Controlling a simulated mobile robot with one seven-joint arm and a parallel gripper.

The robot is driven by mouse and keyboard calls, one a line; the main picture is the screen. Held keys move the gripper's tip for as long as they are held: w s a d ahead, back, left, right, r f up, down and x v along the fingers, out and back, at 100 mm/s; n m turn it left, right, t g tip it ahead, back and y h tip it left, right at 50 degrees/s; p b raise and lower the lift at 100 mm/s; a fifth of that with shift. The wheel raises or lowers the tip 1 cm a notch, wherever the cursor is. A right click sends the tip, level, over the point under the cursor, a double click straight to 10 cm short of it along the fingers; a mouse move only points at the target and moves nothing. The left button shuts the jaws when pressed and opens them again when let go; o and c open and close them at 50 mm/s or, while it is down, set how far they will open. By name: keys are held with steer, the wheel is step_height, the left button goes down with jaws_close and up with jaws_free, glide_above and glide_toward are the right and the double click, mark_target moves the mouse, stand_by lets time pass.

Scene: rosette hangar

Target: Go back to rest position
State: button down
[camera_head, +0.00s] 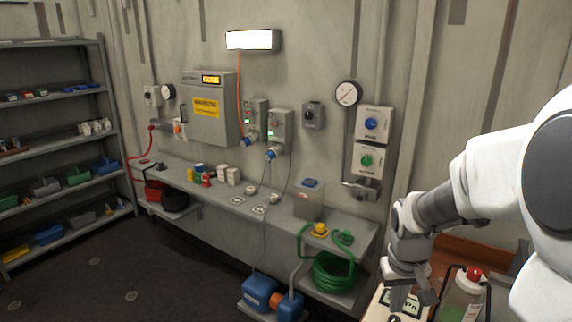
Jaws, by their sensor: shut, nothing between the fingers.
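My gripper (411,297) points down at the lower right of the head view, at the end of my white and grey arm. Its fingers are shut and hold nothing. It is above a light surface beside a small sign with green markings (400,303). A bottle with a red cap (467,290) and green contents stands just right of the gripper, apart from it. The picture's lower edge cuts off part of this area.
A grey wall bench (225,193) carries small cans, boxes and a grey box (309,200). A coiled green hose (335,272) and blue pump (262,293) sit below it. Shelves (60,130) with bins stand left. Dark floor (120,270) at lower left is clear.

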steer(key=s+a+r+t+b, duration=0.1)
steer(key=s+a+r, duration=0.3)
steer(key=s, duration=0.4)
steer(key=s+a+r+t+y+b, duration=0.1)
steer(key=s+a+r+t, duration=0.2)
steer(key=s+r, duration=0.3)
steer(key=shift+s+a+r+n, duration=0.3)
steer(key=shift+s+a+r, duration=0.05)
steer(key=shift+s+a, duration=0.55)
steer(key=shift+d, duration=0.2)
